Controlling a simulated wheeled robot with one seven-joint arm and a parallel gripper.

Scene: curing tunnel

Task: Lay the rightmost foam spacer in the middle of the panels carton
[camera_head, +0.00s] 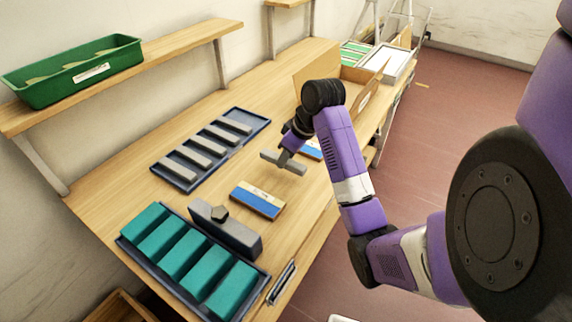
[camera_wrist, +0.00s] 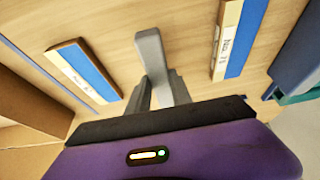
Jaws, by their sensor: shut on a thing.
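A grey foam spacer (camera_head: 290,164) is held crosswise in my gripper (camera_head: 288,152) above the middle of the wooden bench. In the wrist view, my gripper (camera_wrist: 160,92) is shut on the grey spacer (camera_wrist: 150,48), which extends forward from the fingers over the bench. Several other grey spacers (camera_head: 208,146) lie in a row in a dark blue tray (camera_head: 247,138) to the left. An open brown carton (camera_head: 312,78) stands on the bench beyond my arm, partly hidden by it. Cardboard at the left edge of the wrist view (camera_wrist: 30,105) looks like its flap or wall.
A tray of teal blocks (camera_head: 190,255) and a grey tool-like block (camera_head: 225,229) are at the front. A green bin (camera_head: 75,70) sits on the shelf.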

